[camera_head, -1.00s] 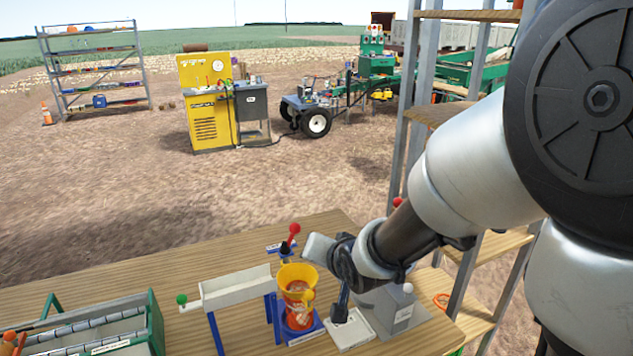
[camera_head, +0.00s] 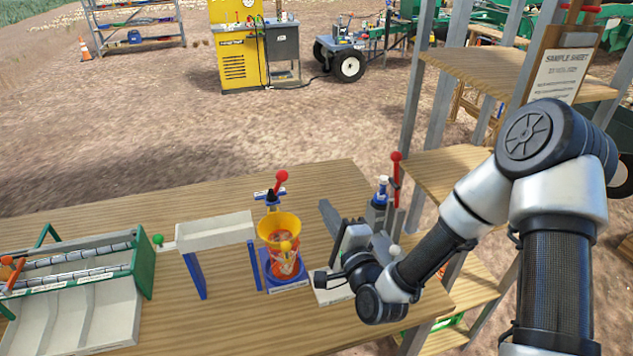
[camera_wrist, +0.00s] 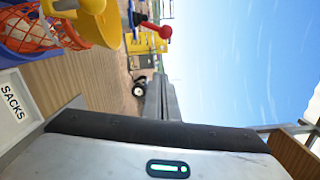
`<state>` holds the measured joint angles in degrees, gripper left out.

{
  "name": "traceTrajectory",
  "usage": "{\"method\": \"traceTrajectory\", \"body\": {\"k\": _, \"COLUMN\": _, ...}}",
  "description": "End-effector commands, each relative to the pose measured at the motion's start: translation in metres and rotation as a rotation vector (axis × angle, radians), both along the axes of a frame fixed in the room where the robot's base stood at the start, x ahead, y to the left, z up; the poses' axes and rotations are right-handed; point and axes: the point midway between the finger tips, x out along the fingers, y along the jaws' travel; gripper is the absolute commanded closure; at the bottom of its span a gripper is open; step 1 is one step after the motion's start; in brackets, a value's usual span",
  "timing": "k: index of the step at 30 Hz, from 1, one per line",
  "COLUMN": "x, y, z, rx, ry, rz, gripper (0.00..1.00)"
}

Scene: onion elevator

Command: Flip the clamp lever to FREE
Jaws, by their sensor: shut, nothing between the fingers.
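A lever with a red knob (camera_head: 281,177) stands tilted on a small dark and blue mount (camera_head: 270,196), just behind a yellow funnel (camera_head: 279,226). In the wrist view the red lever (camera_wrist: 153,31) lies beyond the funnel (camera_wrist: 108,28). A second red-topped lever (camera_head: 396,158) stands upright at the right by the shelf. No readable FREE marking shows, so I cannot tell for certain which is the clamp lever. My gripper (camera_head: 328,208) is shut and empty, right of the funnel and apart from the nearer red lever. Its fingers (camera_wrist: 160,98) also show in the wrist view.
An orange net sack (camera_head: 285,264) hangs in the funnel's blue stand. A white trough (camera_head: 214,231) and a green-ended tray (camera_head: 145,255) stand left on the wooden table (camera_head: 225,325). A wooden shelf rack (camera_head: 450,163) stands close on the right. The table's back left is clear.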

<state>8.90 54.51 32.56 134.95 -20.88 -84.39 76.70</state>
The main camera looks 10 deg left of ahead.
Motion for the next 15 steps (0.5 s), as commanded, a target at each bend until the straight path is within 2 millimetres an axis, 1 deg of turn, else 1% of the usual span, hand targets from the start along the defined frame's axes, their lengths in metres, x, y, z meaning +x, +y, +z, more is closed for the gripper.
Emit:
{"method": "traceTrajectory", "body": {"k": 3, "x": -0.0009, "y": 0.0004, "z": 0.0002, "rx": 0.027, "ry": 0.003, "rz": -0.005, "gripper": 1.0}}
{"method": "traceTrajectory", "body": {"k": 11, "x": -0.0008, "y": 0.0002, "z": 0.0004, "rx": 0.027, "ry": 0.001, "rz": -0.005, "gripper": 1.0}}
{"method": "traceTrajectory", "body": {"k": 15, "x": 0.003, "y": 0.003, "z": 0.0011, "rx": 0.026, "ry": 0.001, "rz": -0.004, "gripper": 1.0}}
